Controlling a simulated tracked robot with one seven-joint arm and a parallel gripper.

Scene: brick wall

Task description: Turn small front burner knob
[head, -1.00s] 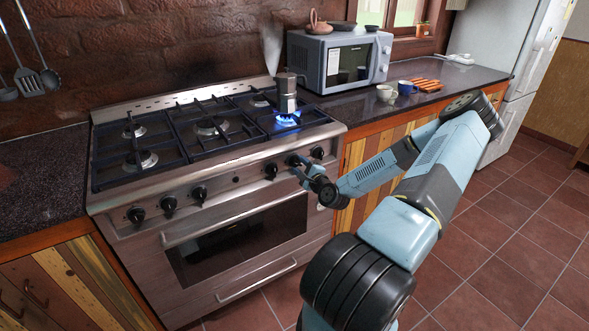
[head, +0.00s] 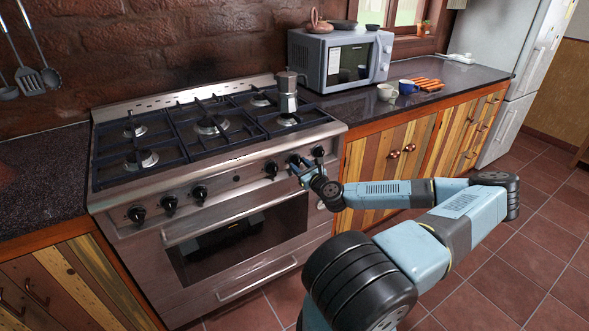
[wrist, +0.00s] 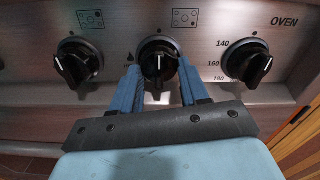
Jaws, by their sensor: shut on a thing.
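My gripper (head: 299,165) is at the stove's front panel, shut on a black burner knob (wrist: 158,62). The front right burner (head: 287,120) shows no flame. A metal moka pot (head: 287,92) stands upright at that burner.
Another burner knob (wrist: 78,66) sits to the left of the held one, and the oven knob (wrist: 248,64) sits close on the right. The oven door handle (head: 235,219) runs below the panel. A microwave (head: 340,60), cups and a plate of sausages (head: 422,85) are on the right counter.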

